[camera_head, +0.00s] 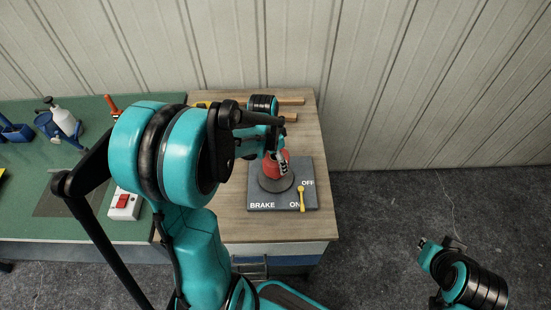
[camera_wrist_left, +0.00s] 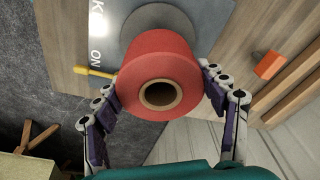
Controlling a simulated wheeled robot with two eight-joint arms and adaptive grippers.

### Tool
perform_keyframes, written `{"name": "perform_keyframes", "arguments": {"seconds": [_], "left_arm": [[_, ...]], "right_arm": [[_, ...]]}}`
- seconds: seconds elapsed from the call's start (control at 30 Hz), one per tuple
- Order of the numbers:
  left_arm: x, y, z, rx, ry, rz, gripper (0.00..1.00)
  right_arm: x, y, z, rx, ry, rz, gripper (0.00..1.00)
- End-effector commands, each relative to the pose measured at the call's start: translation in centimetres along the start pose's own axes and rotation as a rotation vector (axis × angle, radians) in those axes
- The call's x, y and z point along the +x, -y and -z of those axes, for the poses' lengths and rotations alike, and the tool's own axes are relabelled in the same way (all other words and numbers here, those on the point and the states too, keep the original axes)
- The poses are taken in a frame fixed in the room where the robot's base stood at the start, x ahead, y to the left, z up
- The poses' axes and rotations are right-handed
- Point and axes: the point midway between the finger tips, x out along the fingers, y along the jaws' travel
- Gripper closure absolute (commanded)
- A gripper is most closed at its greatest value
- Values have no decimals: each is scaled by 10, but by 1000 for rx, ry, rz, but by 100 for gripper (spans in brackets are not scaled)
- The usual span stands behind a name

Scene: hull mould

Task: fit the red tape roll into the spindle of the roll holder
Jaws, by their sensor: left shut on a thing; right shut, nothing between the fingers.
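The red tape roll (camera_head: 272,167) is held by my left gripper (camera_head: 280,160) over the round grey disc of the roll holder (camera_head: 284,184). In the left wrist view, the red tape roll (camera_wrist_left: 160,60) sits between the two fingers, and its brown core faces the camera. The roll holder's grey plate (camera_wrist_left: 115,15) shows behind it. The spindle is hidden, and I cannot tell whether the core is around it. My right gripper (camera_head: 424,244) is shut and empty at the lower right, away from the table.
A yellow brake lever (camera_head: 302,199) stands on the holder plate, at the ON label. Wooden strips (camera_head: 291,101) lie at the table's back. The green bench (camera_head: 60,182) at left carries a red switch box (camera_head: 124,206) and a white bottle (camera_head: 64,121).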

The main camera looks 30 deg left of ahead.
Motion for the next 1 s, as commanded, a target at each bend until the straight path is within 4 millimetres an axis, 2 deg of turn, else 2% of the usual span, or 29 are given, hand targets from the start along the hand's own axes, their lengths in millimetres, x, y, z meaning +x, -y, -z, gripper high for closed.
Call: {"name": "perform_keyframes", "arguments": {"seconds": [1.0], "left_arm": [[26, 0, -4, 0, 0, 0, 67]], "right_arm": [[19, 0, -13, 0, 0, 0, 100]]}}
